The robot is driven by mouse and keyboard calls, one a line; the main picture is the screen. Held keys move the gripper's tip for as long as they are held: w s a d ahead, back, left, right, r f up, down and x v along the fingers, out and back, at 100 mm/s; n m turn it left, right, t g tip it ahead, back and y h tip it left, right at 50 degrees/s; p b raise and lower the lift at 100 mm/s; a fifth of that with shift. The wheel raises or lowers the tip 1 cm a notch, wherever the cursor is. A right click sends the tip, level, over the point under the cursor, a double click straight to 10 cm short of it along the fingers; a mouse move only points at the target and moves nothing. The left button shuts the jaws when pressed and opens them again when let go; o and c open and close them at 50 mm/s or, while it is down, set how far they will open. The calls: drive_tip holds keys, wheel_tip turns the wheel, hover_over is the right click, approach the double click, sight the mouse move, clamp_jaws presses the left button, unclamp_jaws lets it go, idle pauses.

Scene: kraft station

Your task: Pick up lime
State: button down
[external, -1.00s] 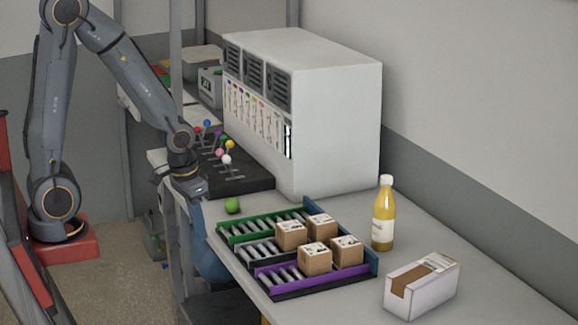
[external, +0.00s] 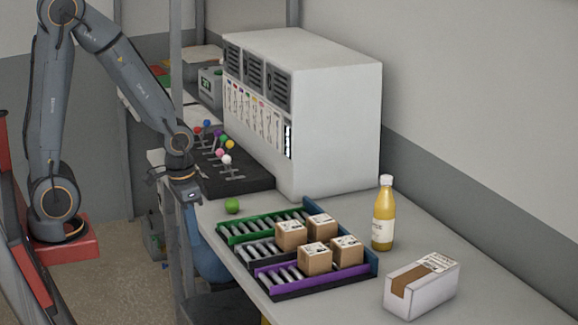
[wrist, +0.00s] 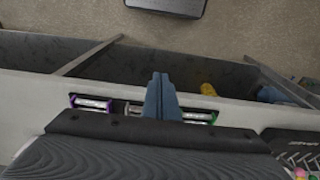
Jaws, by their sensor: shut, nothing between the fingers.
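The lime (external: 232,205) is a small green ball on the grey tabletop, just behind the green-edged roller rack in the external view. My gripper (external: 190,202) is to the left of the lime, near the table's edge and apart from it. In the wrist view my gripper's blue-grey fingers (wrist: 161,95) are closed together with nothing between them. The lime does not show in the wrist view.
A roller rack (external: 262,284) holding several small cardboard boxes stands in front of the lime. A juice bottle (external: 383,225) and a white carton (external: 421,287) stand to the right. A lever panel (external: 236,183) and a large white cabinet (external: 335,130) are behind.

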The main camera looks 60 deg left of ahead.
drive_tip(key=c, duration=1.2)
unclamp_jaws()
drive_tip(key=shift+o, duration=0.2)
drive_tip(key=n+t+y+b, duration=0.1)
drive_tip(key=n+y, duration=0.3)
drive_tip(key=n, duration=0.7)
hover_over(231, 199)
drive_tip(key=s+d, duration=0.2)
drive_tip(key=d, duration=0.1)
drive_tip(key=shift+w+a+p+x, duration=0.15)
drive_tip(key=shift+p+x, duration=0.1)
drive_tip(key=shift+x, duration=0.85)
drive_tip(key=shift+w+p+x, duration=0.1)
drive_tip(key=shift+p+x, duration=0.15)
drive_tip(key=shift+x, duration=0.85)
drive_tip(key=shift+w+a+p+x, duration=0.15)
drive_tip(key=shift+p+x, duration=0.1)
drive_tip(key=shift+x, duration=0.85)
